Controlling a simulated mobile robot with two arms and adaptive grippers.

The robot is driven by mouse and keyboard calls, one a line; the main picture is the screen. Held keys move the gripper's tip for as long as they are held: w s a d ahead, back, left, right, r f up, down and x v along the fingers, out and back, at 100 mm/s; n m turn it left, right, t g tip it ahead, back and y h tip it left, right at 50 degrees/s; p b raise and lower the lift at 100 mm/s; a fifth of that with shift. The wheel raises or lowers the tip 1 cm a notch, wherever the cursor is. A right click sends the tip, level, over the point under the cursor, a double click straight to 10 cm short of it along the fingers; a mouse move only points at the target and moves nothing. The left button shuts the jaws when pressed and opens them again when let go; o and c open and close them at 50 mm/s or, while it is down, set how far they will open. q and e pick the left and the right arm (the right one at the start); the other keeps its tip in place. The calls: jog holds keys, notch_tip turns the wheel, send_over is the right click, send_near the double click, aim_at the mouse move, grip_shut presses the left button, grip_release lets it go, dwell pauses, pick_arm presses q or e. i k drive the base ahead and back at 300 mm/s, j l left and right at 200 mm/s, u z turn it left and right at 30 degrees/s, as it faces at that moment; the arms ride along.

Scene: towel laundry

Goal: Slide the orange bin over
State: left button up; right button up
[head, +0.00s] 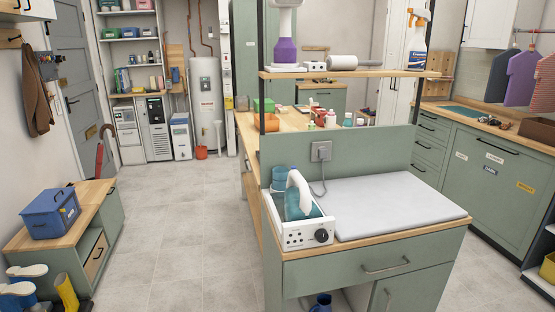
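An orange container (270,122) sits on the wooden worktop of the green island, near its left edge. It is small at this distance, and the shelf's dark post covers part of it. A smaller orange-red bucket-like thing (201,152) stands on the floor at the back, near the water heater. I cannot tell for sure which of the two is the orange bin. Neither of my grippers shows in the head view.
The island (370,255) stands ahead at centre right, with a grey pad (390,205) and a white appliance (305,232) on top. A low bench (62,232) with a blue box (50,213) and boots stands left. The tiled floor (185,215) between them is clear.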

aim_at(272, 123)
jog(key=i+j, duration=0.3)
jog(key=i+j+z, duration=0.15)
jog(key=i+j, duration=0.45)
jog(key=i+j+z, duration=0.15)
jog(key=i+j, duration=0.15)
jog(key=j, duration=0.15)
jog(key=i+j, duration=0.25)
jog(key=j, duration=0.15)
jog(key=i+j+z, duration=0.15)
jog(key=i+j, duration=0.4)
jog(key=j, duration=0.25)
jog(key=i+j+z, duration=0.15)
jog(key=j, duration=0.3)
jog(key=i, duration=0.1)
